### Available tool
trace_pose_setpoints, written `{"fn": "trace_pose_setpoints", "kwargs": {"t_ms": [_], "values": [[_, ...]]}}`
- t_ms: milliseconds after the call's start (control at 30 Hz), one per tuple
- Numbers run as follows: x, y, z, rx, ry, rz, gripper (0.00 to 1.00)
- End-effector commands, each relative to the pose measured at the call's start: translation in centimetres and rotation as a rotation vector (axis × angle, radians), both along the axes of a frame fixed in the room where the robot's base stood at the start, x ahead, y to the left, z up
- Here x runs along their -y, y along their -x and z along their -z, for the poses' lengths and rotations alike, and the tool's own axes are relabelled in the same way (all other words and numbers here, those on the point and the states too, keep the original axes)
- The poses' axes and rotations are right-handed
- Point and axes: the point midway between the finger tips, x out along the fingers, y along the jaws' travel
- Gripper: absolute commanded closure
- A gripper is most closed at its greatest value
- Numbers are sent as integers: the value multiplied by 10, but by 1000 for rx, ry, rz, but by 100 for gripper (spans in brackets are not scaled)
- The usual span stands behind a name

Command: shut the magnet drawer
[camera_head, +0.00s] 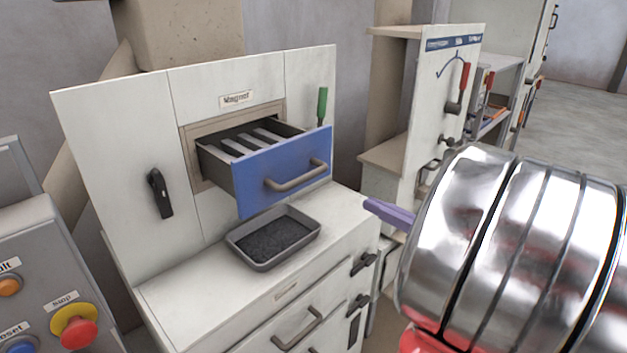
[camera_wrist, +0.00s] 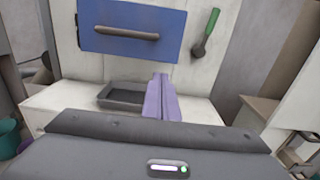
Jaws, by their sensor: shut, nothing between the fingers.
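The magnet drawer (camera_head: 283,171) stands pulled out of the white cabinet, under the label "Magnet". It has a blue front with a grey bar handle (camera_head: 297,176), and metal bars show inside it. In the wrist view the blue drawer front (camera_wrist: 110,45) is at the upper left with its handle (camera_wrist: 120,33). My gripper's purple fingers (camera_head: 390,214) are shut and empty, to the right of the drawer and lower in the picture. They also show in the wrist view (camera_wrist: 161,85), below and right of the drawer front, apart from it.
A grey tray of dark pellets (camera_head: 272,238) sits on the ledge below the drawer. A green-handled brush or tool (camera_head: 321,106) hangs right of the drawer. A black latch (camera_head: 159,193) is on the left panel. A control box with a red stop button (camera_head: 78,332) stands at lower left.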

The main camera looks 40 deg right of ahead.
Motion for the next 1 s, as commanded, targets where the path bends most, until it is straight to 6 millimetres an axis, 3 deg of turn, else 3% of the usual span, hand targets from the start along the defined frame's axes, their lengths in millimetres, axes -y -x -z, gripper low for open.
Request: {"fn": "trace_pose_setpoints", "kwargs": {"t_ms": [467,1000], "values": [[1,-2,-1,4,-5,4,100],[-7,-54,-1,5,-4,-1,100]]}}
